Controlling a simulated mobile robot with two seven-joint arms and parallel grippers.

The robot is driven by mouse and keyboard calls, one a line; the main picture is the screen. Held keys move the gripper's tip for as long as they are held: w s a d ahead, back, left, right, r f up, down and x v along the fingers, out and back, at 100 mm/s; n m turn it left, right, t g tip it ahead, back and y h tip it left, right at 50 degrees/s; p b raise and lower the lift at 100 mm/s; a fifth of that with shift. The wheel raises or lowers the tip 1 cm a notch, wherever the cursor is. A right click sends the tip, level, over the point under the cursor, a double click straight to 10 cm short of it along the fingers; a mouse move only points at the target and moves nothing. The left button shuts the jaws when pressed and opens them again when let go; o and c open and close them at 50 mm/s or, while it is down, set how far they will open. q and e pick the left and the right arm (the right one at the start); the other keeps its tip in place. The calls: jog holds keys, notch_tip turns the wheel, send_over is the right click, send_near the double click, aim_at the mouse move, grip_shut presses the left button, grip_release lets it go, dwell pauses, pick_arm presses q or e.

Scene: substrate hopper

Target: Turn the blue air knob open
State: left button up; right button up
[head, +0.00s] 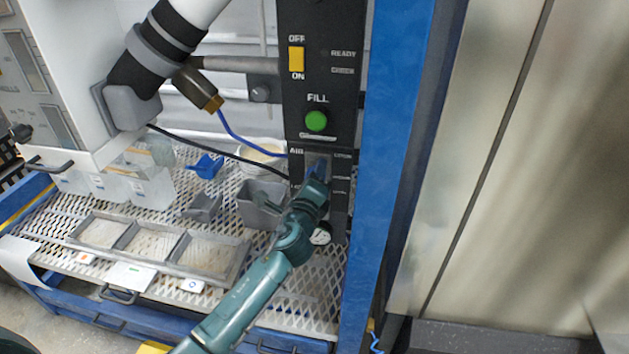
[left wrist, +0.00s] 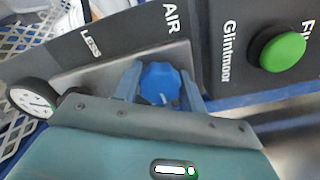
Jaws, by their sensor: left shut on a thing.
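The blue air knob (left wrist: 160,82) sits on a grey plate under the "AIR" label in the left wrist view. My left gripper (left wrist: 158,90) has one finger on each side of the knob and is shut on it. In the head view my left gripper (head: 317,178) reaches the lower part of the dark control panel (head: 322,75) and mostly hides the knob. My right gripper is not in view.
A green FILL button (head: 316,121) and a yellow OFF/ON switch (head: 296,59) are above. A round gauge (head: 320,237) is below. A blue post (head: 385,150) stands close on the right. Grey trays (head: 160,245) and bins lie on the mesh bench at left.

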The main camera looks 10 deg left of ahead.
pick_arm(q)
jog(key=n+b, duration=0.1)
jog(key=n, duration=0.3)
jog(key=shift+f+n, duration=0.1)
jog(key=shift+n, duration=0.2)
jog(key=n+b, duration=0.1)
jog(key=n, duration=0.1)
jog(key=shift+n, duration=0.6)
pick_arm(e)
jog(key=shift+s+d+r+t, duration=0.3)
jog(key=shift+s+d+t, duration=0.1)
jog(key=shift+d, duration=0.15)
pick_arm(q)
jog(key=shift+n, duration=0.3)
jog(key=o, duration=1)
jog(key=shift+s, duration=0.1)
